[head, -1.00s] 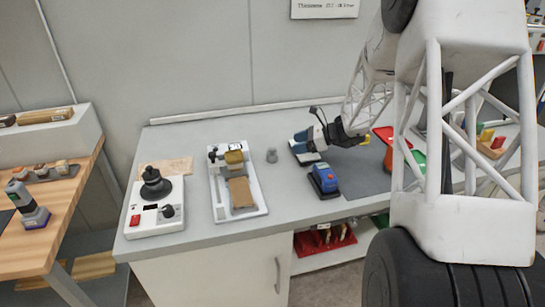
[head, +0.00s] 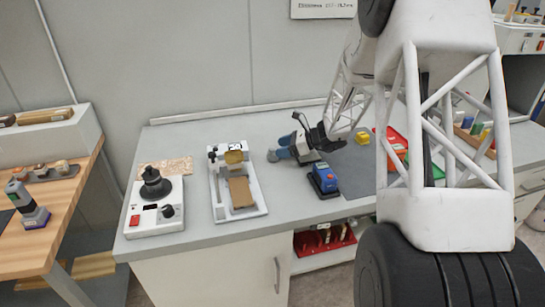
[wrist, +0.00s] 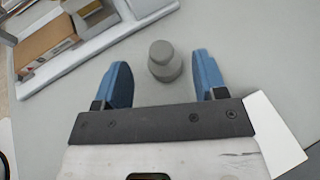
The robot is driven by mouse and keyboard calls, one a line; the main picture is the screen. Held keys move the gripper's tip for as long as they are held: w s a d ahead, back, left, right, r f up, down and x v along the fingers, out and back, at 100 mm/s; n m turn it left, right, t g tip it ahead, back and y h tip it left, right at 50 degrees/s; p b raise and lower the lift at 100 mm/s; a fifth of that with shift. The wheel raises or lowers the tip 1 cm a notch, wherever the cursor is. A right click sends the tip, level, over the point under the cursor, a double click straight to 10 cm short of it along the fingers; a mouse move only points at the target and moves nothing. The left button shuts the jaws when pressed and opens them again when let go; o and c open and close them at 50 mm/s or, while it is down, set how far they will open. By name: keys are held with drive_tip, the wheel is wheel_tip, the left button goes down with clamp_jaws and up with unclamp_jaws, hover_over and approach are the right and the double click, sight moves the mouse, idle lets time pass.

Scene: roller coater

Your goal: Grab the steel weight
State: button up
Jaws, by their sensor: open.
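The steel weight (wrist: 164,62) is a small grey cylinder with a narrower knob, standing on the grey worktop. In the wrist view it lies between and slightly ahead of the two blue fingertips of my gripper (wrist: 161,75), with a gap on each side. My gripper is open and empty.
A white coater with a tan block (head: 241,194) stands left of my gripper. A blue device (head: 323,180) is close on the right. Farther left is a white machine with a black knob (head: 155,186). A yellow object (head: 362,138) sits to the right.

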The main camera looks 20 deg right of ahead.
sight(268, 154)
drive_tip(key=shift+w+a+f, duration=0.15)
drive_tip(key=shift+a, duration=0.15)
drive_tip(key=shift+x, duration=2.6)
clamp_jaws()
